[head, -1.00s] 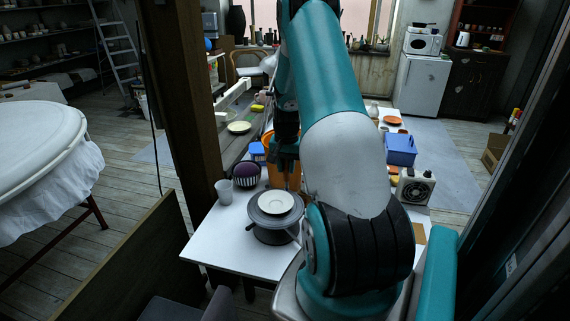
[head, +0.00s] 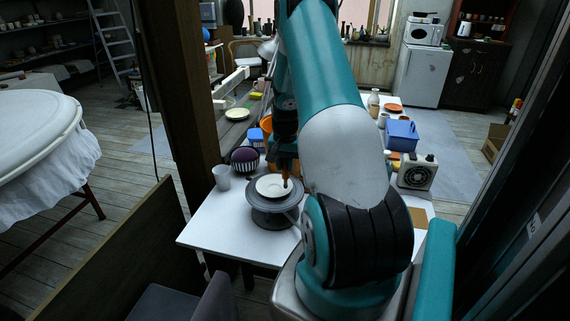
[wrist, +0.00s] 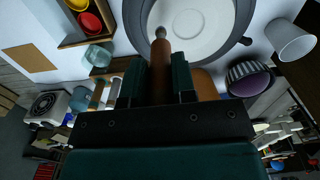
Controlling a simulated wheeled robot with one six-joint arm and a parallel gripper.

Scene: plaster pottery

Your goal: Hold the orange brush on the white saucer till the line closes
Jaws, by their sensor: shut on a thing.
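The white saucer (head: 270,190) lies on a dark grey turntable (head: 273,217) near the front of the white table. It also shows at the top of the wrist view (wrist: 205,35). My gripper (wrist: 158,85) is shut on the orange brush (wrist: 160,65), which looks orange-brown there. In the head view, the brush (head: 285,176) points down at the right part of the saucer. Its grey tip overlaps the saucer near the rim in the wrist view. I cannot tell whether the tip touches it. No painted line is clear. My arm hides part of the table.
A grey cup (head: 221,177) and a purple-topped striped pot (head: 245,159) stand left of and behind the turntable. A blue bin (head: 401,136) and a boxy fan heater (head: 417,172) stand at right. The table's front left corner is bare.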

